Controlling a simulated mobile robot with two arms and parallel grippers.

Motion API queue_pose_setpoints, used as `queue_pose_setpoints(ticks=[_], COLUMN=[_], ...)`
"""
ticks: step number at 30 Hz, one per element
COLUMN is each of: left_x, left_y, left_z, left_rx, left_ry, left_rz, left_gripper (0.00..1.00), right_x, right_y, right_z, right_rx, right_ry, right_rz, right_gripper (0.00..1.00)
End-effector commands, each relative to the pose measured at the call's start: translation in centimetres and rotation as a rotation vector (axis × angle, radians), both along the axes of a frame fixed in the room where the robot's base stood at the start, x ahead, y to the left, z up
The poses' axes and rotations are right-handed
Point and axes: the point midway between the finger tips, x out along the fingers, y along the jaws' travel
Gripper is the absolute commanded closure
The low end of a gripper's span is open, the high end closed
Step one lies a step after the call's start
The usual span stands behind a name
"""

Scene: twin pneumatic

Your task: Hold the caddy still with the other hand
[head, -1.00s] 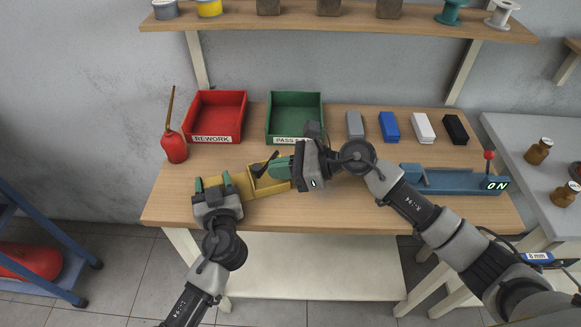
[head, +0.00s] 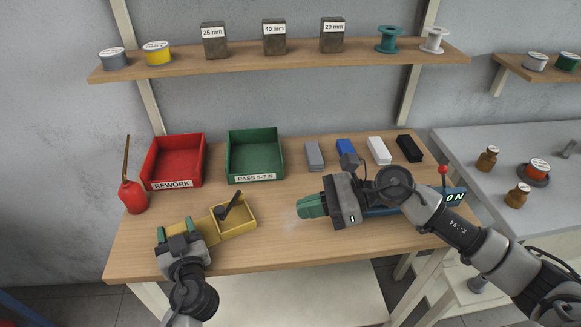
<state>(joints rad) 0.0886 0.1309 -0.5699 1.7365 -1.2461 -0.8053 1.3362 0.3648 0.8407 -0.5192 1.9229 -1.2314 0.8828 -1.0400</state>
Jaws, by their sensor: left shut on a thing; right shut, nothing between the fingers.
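The yellow caddy (head: 241,235) lies on the front left of the workbench. A dark, slim object (head: 229,207) leans in its right compartment, with its upper end above the rim. My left gripper (head: 178,231) is shut on the left end of the caddy, and its fingers hide part of that end. My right gripper (head: 301,208) is shut and empty, to the right of the caddy and apart from it, in front of the blue fixture (head: 380,211), which my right arm partly hides.
A red REWORK bin (head: 173,184), a green PASS bin (head: 255,178) and several coloured blocks (head: 378,151) stand along the back. A red oil can (head: 134,197) is at the left. Bare bench shows between the caddy and my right gripper.

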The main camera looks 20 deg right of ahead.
Motion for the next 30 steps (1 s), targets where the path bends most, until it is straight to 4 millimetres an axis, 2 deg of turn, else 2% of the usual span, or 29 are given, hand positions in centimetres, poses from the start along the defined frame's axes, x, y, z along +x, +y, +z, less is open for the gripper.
queue_pose_setpoints(ticks=[6,7,12,13,23,26,30], left_x=[0.0,0.0,0.0,0.0,-0.4,-1.6,-4.4], left_y=[0.0,0.0,0.0,0.0,-0.1,-0.4,-1.0], left_z=[0.0,0.0,0.0,0.0,0.0,-0.1,-0.2], left_rx=[0.0,0.0,0.0,0.0,0.0,-0.002,-0.003], left_ry=[-0.001,-0.001,-0.001,-0.001,0.0,0.003,0.005], left_rz=[0.0,0.0,0.0,0.0,0.0,-0.001,-0.001], left_gripper=[0.76,0.46,0.19,0.17,0.17,0.17,0.17], right_x=[0.0,0.0,0.0,0.0,0.0,0.0,0.0], right_y=[0.0,0.0,0.0,0.0,0.0,0.0,0.0], right_z=[0.0,0.0,0.0,0.0,0.0,0.0,0.0], right_rx=[0.0,0.0,0.0,0.0,0.001,0.001,0.001], right_ry=[-0.001,-0.001,0.0,0.0,0.0,0.0,-0.001], right_rz=[0.0,0.0,0.0,0.0,0.0,0.0,0.0], right_gripper=[1.0,1.0,1.0,1.0,1.0,1.0,1.0])
